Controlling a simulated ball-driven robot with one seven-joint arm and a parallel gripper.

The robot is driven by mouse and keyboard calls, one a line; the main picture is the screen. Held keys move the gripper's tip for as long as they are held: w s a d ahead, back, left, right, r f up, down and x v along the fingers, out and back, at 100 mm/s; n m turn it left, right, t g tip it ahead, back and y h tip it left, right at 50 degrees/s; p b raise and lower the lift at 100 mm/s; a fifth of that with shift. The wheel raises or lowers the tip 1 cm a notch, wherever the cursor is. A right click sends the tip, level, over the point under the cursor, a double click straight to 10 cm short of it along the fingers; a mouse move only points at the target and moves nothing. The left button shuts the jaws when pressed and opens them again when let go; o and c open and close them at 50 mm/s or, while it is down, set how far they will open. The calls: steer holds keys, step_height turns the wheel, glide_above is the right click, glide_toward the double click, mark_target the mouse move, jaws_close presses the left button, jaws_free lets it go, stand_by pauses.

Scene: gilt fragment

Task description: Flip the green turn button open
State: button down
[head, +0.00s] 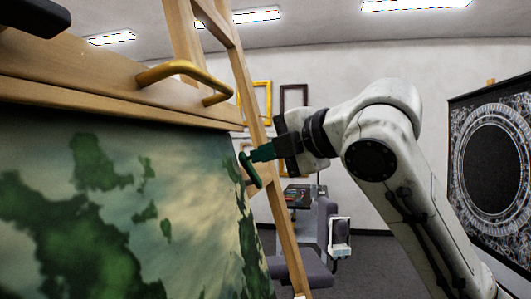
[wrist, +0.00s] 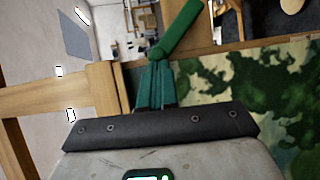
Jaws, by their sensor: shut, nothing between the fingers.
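The green turn button (head: 251,171) is a short rounded bar at the right edge of the painting's frame. It is tilted in the head view, its upper end to the left and its lower end to the right. My gripper (head: 256,155) is shut, its dark green fingers pointing left at the button's upper part. In the wrist view the turn button (wrist: 181,27) slants up and right from just beyond the fingertips (wrist: 154,66). The fingertips overlap its near end in the picture; I cannot tell whether they touch. Its pivot is hidden.
A wooden easel leg (head: 262,130) stands behind my gripper. A chair (head: 318,240) and a desk are behind. A dark ornate panel (head: 495,140) stands at right.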

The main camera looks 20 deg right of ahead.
steer(key=shift+r, duration=0.1)
steer(key=shift+w+r+m+p, duration=0.15)
steer(key=shift+m+p, duration=0.15)
steer(key=shift+p, duration=0.1)
steer(key=shift+w+r+m+g+p, duration=0.2)
steer(key=shift+r+m+g+p, duration=0.1)
steer(key=shift+p, duration=0.2)
